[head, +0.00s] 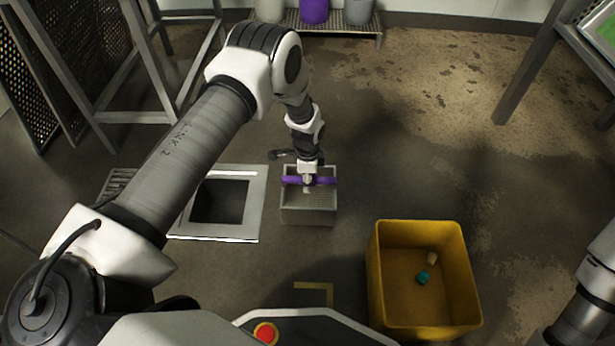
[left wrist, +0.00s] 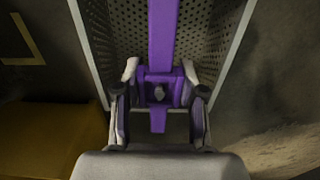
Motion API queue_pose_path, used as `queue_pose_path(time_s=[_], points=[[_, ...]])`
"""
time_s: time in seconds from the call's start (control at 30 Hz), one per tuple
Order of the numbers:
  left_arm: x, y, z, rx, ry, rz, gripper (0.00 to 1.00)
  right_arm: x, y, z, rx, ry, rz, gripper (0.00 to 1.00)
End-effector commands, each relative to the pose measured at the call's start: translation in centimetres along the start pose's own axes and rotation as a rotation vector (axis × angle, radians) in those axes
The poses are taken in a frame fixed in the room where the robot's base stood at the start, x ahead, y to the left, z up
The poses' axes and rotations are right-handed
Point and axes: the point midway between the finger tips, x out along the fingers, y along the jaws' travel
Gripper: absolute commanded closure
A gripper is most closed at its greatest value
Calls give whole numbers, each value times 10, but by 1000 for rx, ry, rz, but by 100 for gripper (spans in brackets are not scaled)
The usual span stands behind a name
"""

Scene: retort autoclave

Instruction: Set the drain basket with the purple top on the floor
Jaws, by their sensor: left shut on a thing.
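The drain basket (head: 308,215) is a grey perforated box with a purple bar (head: 325,181) across its top. It is upright, just right of a square floor opening with a pale frame (head: 256,200). My left gripper (head: 307,180) is over it, shut on the purple bar. In the left wrist view, both fingers of the gripper (left wrist: 160,95) close around the purple bar (left wrist: 162,35), with the perforated basket wall (left wrist: 222,28) below. I cannot tell whether the basket's bottom touches the floor. My right gripper is out of view.
A yellow bin (head: 447,265) with a teal block (head: 423,278) and a beige block (head: 432,258) stands right of the basket. A slatted grate (head: 118,182) lies left of the opening. A low rack (head: 345,30) holds containers, one purple (head: 314,10). Floor behind the basket is clear.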

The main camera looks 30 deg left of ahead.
Motion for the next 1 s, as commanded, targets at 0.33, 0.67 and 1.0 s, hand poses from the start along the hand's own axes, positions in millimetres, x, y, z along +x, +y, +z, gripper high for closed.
queue_pose_path(time_s=[0.33,0.67,1.0], points=[[16,0,0,0,0,-1,100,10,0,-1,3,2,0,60],[17,0,0,0,0,-1,100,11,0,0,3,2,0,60],[22,0,0,0,0,-1,100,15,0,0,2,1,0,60]])
